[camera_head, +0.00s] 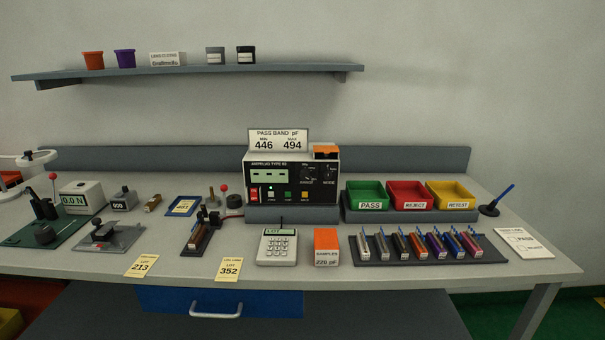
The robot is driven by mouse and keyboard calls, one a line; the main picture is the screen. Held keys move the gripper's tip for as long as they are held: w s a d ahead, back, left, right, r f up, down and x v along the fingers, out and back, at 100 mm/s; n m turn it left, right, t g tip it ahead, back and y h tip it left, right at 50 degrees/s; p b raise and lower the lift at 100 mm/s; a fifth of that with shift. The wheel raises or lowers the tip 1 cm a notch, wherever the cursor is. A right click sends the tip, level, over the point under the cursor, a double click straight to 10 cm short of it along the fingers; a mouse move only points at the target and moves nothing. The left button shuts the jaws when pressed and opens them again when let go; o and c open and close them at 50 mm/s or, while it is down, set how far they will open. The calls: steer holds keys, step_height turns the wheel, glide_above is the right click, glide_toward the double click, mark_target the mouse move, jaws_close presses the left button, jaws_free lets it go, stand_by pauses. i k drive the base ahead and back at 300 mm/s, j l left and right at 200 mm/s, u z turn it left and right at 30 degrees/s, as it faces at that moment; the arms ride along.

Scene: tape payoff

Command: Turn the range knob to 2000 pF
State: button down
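The meter (291,205) stands at the middle of the bench with its dark front panel facing me. The range knob (307,173) is a small dark knob on the panel's right half, above the word RANGE. The similar mode knob (328,172) is just right of it. The pointer direction and scale figures are too small to read. A green display (263,177) is on the left, with a red switch (254,194) below it. My gripper is not in view.
Green, red and yellow bins (410,206) stand right of the meter.

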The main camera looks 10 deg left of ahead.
mark_target(304, 175)
steer(key=i+j+z, duration=0.1)
steer(key=i+j, duration=0.8)
steer(key=j, duration=0.1)
